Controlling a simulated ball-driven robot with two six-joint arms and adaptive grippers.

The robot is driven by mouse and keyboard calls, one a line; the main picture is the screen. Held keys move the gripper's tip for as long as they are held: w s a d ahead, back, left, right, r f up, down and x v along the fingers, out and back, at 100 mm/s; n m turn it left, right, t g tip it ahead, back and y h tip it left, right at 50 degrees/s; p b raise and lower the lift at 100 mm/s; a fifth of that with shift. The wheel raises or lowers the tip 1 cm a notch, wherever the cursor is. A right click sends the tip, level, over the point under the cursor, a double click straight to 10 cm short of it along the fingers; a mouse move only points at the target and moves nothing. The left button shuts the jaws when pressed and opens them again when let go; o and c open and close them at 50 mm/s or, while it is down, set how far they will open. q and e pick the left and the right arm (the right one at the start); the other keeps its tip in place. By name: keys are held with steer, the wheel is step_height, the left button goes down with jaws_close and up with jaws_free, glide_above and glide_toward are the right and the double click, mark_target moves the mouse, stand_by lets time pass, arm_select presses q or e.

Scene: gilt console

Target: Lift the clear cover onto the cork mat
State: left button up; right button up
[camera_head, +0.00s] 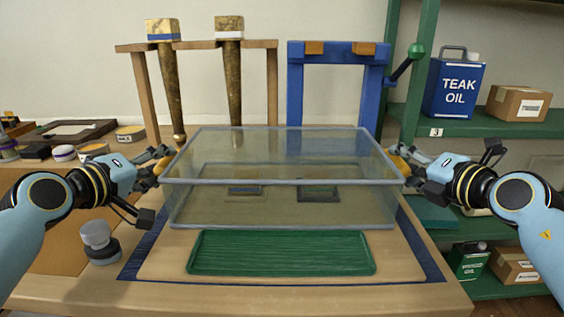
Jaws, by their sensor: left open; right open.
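The clear cover (285,205), a see-through box with a grey-blue rim, stands level in the middle of the workbench. Two small dark framed pieces show through it. My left gripper (161,164) is open at the cover's left rim. My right gripper (402,163) is open at its right rim. I cannot tell whether the fingers touch the cover. A brown cork-coloured mat (62,238) lies at the left, partly hidden by my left arm. A pale tan board on a dark blue mat (140,262) lies under the cover; I cannot be sure which is the cork mat.
A green ribbed tray (281,253) lies just in front of the cover. A grey-capped jar (98,242) stands front left. Behind are a wooden rack (270,85) with gilt legs and a blue press frame (295,88). Green shelves (500,127) stand at right.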

arm_select(q)
steer(key=shift+x, duration=1.2)
arm_select(e)
steer(key=shift+x, duration=1.25)
arm_select(q)
steer(key=shift+c, duration=0.3)
arm_select(e)
steer(key=shift+c, duration=0.3)
arm_select(q)
jaws_close()
arm_select(e)
jaws_close()
